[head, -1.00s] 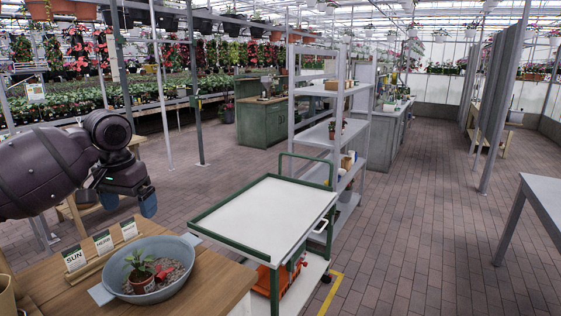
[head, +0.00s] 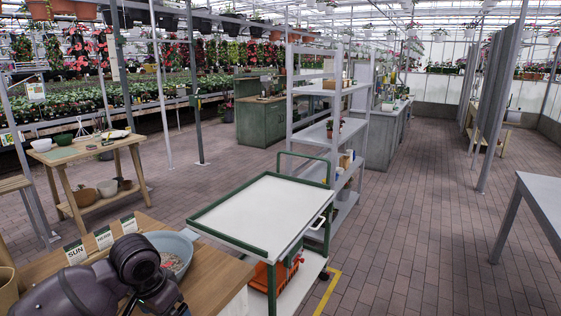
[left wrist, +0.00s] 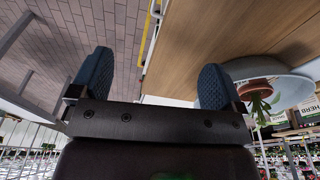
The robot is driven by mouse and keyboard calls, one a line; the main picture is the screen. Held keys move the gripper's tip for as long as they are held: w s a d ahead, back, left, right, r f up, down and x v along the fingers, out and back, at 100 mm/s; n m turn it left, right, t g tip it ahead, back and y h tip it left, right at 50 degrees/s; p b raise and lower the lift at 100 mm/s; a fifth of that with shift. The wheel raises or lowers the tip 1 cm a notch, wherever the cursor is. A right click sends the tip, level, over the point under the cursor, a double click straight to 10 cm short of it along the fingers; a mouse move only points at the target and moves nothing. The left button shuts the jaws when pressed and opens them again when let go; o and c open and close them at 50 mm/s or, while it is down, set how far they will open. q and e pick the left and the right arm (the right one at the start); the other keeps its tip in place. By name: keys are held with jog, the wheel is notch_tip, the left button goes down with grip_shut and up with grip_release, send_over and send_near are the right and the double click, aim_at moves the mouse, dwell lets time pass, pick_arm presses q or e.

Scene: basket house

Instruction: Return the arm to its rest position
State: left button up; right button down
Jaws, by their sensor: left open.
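My left arm comes in at the bottom left of the head view, low in front of the wooden table; its fingertips are hidden there. In the left wrist view my left gripper (left wrist: 155,85) is open, with its two blue fingers wide apart and nothing between them. A blue-grey bowl (head: 181,242) on the table is partly hidden behind my arm. The bowl (left wrist: 285,75) also shows in the left wrist view at the right, beyond the right finger, with a potted plant (left wrist: 258,98) in it. My right gripper is not in view.
A grey shelf rack (head: 330,130) is behind the cart. A second wooden table (head: 80,150) with bowls is at the left.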

pick_arm(q)
jog(key=s+f+n+t, duration=0.1)
jog(key=s+f, duration=0.4)
jog(key=s, duration=0.5)
jog(key=s+f+n+t, duration=0.15)
jog(key=s+f, duration=0.25)
jog(key=s, duration=0.5)
jog(key=s+a+n+y, duration=0.2)
jog(key=s+a+n, duration=0.15)
jog(key=s, duration=0.55)
jog(key=w+f+m+t+b, duration=0.1)
jog(key=w+f+t+b, duration=0.2)
jog(key=f, duration=0.7)
jog(key=w+f+t+h+b, duration=0.1)
jog(key=w+f+t+b, duration=0.3)
jog(key=f+b, duration=0.3)
notch_tip(320, 180, down, 4)
jog(key=shift+f+m, duration=0.1)
jog(key=shift+m, duration=0.3)
pick_arm(e)
notch_tip(320, 180, down, 10)
jog(key=shift+s+f, duration=0.15)
jog(key=shift+s, duration=0.1)
pick_arm(q)
jog(key=shift+w, duration=0.1)
pick_arm(e)
jog(key=shift+s+f+g, duration=0.1)
jog(key=shift+g, duration=0.2)
jog(key=shift+a, duration=0.2)
